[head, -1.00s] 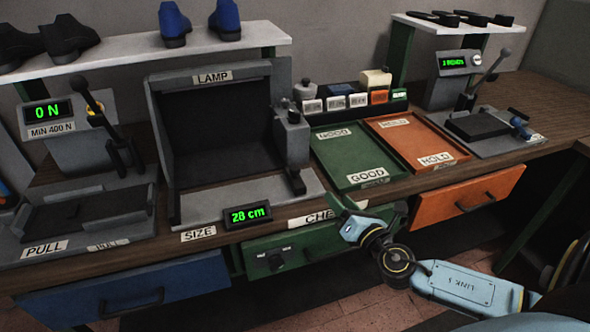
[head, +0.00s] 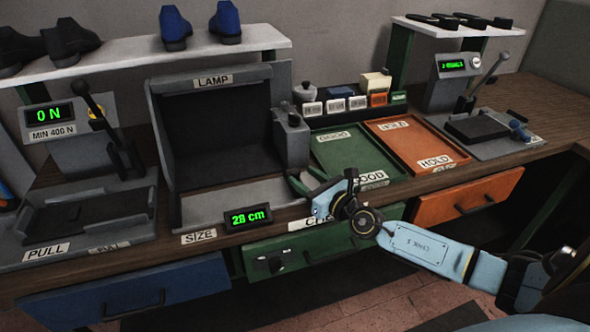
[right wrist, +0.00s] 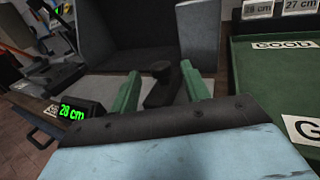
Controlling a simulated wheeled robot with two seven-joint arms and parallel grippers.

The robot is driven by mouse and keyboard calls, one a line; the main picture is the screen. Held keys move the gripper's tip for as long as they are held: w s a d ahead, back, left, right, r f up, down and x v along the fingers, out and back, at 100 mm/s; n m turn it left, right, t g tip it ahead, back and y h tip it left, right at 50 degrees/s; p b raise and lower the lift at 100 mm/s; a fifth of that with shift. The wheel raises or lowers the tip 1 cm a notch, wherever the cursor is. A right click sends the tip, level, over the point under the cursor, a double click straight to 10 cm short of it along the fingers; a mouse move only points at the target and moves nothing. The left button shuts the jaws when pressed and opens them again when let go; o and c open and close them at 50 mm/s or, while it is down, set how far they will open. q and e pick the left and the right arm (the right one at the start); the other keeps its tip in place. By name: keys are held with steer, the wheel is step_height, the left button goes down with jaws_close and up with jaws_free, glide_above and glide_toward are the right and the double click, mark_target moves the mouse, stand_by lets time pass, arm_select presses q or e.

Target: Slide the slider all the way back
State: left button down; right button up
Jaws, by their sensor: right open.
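The slider (right wrist: 162,85), a dark block with a rounded top, shows in the right wrist view on the grey plate of the size gauge. In the head view my right gripper hides it. My right gripper (head: 306,180) has green fingers, which are open. In the right wrist view the gripper (right wrist: 161,82) has one finger on each side of the slider; I cannot tell whether they touch it. The gauge's display (head: 248,217) reads 28 cm, and its grey lamp housing (head: 215,125) stands behind the plate. My left gripper is not in view.
A green GOOD tray (head: 352,152) and an orange HOLD tray (head: 418,143) lie right of the gauge. A pull tester (head: 85,215) with a lever stands at the left. A green drawer (head: 325,243) sits below the bench edge.

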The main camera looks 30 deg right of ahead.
mark_target(299, 173)
steer(key=shift+w+a, duration=0.2)
steer(key=shift+w, duration=0.9)
steer(key=shift+w+a, duration=0.15)
steer(key=shift+w, duration=0.95)
jaws_close()
